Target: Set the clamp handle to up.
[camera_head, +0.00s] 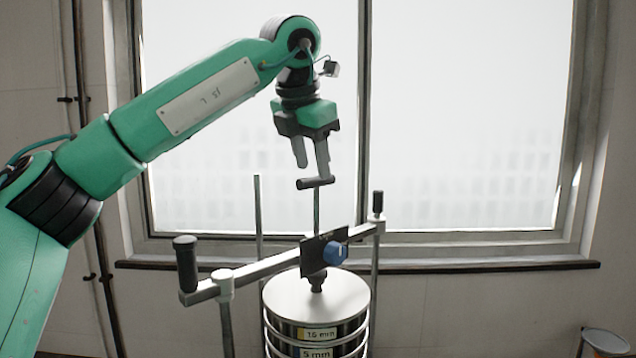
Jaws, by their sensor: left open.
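A grey crossbar (262,270) spans the sieve stack, held by upright rods. A thin vertical spindle (316,212) rises above its middle, topped by a short dark horizontal bar handle (315,183). A thick black grip (186,262) stands upright at the bar's left end, and a smaller black knob (378,202) stands at its right end. I cannot tell for sure which of these is the clamp handle. My left gripper (311,168) points down, open, with its fingertips just above the short bar handle. Whether a fingertip touches it is unclear. My right gripper is out of view.
A blue knob (335,253) on a dark plate (312,256) sits mid-crossbar. Below is the round metal lid (300,298) of the stacked sieves, labelled 16 mm and 5 mm. A window (470,120) with a sill lies behind. A metal bin (604,340) stands lower right.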

